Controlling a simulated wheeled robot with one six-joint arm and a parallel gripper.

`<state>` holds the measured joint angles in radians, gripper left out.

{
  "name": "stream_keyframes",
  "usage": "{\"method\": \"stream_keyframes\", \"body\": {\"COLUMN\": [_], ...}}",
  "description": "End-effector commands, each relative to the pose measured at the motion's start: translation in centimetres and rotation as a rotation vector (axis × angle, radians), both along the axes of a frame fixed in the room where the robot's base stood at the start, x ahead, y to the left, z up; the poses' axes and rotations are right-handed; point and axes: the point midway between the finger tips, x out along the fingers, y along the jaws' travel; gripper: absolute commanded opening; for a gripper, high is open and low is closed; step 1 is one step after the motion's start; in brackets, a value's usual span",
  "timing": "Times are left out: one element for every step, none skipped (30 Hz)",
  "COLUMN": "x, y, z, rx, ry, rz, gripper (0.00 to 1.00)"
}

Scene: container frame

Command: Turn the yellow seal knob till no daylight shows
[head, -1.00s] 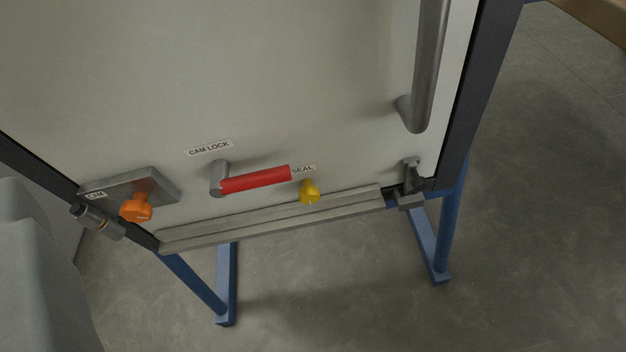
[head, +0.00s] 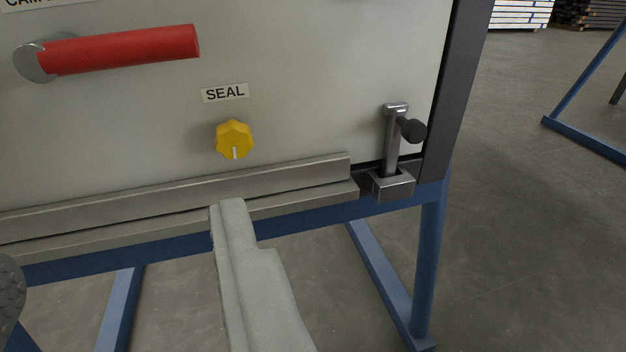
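The yellow seal knob (head: 234,139) is on the pale door panel, below a "SEAL" label (head: 225,93). It has a lobed rim, and its white pointer line points down. A grey seal strip (head: 180,190) runs along the door's bottom edge; I cannot make out daylight along it. My gripper (head: 118,238) shows as a pale grey finger below the knob and strip, and what looks like a dark, dotted finger pad at the lower left edge. The two are wide apart with nothing between them. Neither touches the knob.
A red cam lock handle (head: 120,50) sticks out at upper left. A metal latch with a black knob (head: 395,150) stands right of the seal knob. Blue frame legs (head: 428,270) stand below. Concrete floor (head: 520,220) is open at right.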

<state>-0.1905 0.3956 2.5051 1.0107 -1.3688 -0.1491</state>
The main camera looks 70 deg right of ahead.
Motion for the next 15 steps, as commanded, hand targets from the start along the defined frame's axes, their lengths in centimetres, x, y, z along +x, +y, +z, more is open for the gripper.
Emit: {"method": "stream_keyframes", "body": {"x": [-0.5, -0.8, -1.1, -1.4, -1.7, -2.0, -2.2, -2.3, -2.5, -2.7, -2.8, -2.8, -2.8, -2.8, -2.7], "y": [-0.1, -0.2, -0.4, -0.4, -0.5, -0.6, -0.7, -0.7, -0.8, -0.8, -0.9, -0.9, -1.0, -1.1, -1.2], "z": [-1.3, -1.9, -2.6, -3.0, -3.4, -3.9, -4.2, -4.4, -4.7, -4.8, -4.9, -5.0, -5.1, -5.1, -5.1], "rx": [-0.025, -0.040, -0.060, -0.074, -0.087, -0.102, -0.113, -0.122, -0.132, -0.137, -0.141, -0.146, -0.147, -0.149, -0.149], "ry": [0.017, 0.023, 0.030, 0.036, 0.041, 0.047, 0.051, 0.054, 0.056, 0.058, 0.060, 0.062, 0.062, 0.062, 0.061], "rz": [-0.020, -0.033, -0.049, -0.059, -0.069, -0.081, -0.088, -0.093, -0.101, -0.105, -0.108, -0.110, -0.112, -0.113, -0.114], "gripper": [0.51, 0.51, 0.51, 0.51, 0.51, 0.51, 0.51, 0.51, 0.51, 0.51, 0.51, 0.51, 0.51, 0.51, 0.51]}}
